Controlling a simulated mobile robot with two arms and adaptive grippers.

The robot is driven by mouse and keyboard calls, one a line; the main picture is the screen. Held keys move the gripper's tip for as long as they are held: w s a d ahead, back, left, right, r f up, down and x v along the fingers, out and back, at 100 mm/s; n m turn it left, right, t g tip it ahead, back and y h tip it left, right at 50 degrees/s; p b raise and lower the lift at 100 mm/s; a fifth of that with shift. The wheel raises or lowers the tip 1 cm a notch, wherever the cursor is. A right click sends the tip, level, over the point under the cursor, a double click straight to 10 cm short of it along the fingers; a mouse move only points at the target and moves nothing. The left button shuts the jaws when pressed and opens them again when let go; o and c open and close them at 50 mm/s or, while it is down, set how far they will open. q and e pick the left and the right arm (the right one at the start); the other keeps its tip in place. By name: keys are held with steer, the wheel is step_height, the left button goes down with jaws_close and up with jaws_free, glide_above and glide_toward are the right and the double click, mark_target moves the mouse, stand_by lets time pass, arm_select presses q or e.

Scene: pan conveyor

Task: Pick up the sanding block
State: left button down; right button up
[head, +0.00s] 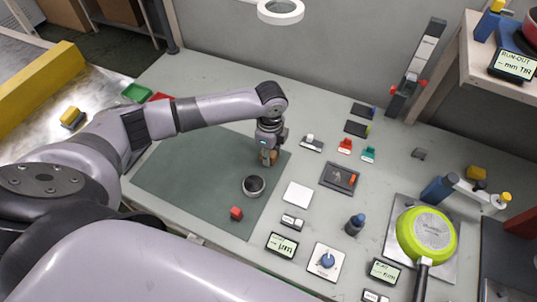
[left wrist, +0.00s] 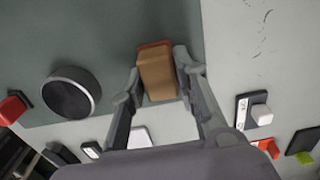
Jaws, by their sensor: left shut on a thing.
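The sanding block (head: 273,157) is a small tan-brown block with a reddish edge, near the right edge of the dark green mat. It also shows in the left wrist view (left wrist: 157,76), between the two fingers. My left gripper (head: 267,154) points down and is shut on the block, one finger on each side. The gripper hides part of the block in the head view. I cannot tell whether the block touches the mat. My right gripper is not in view.
Several small devices and tools crowd the bench's right half.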

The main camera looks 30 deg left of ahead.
arm_select(q)
steer(key=shift+r, duration=0.1)
steer(key=shift+r, duration=0.25)
step_height(320, 180, up, 19)
steer(key=b, duration=0.2)
steer(key=shift+r, duration=0.2)
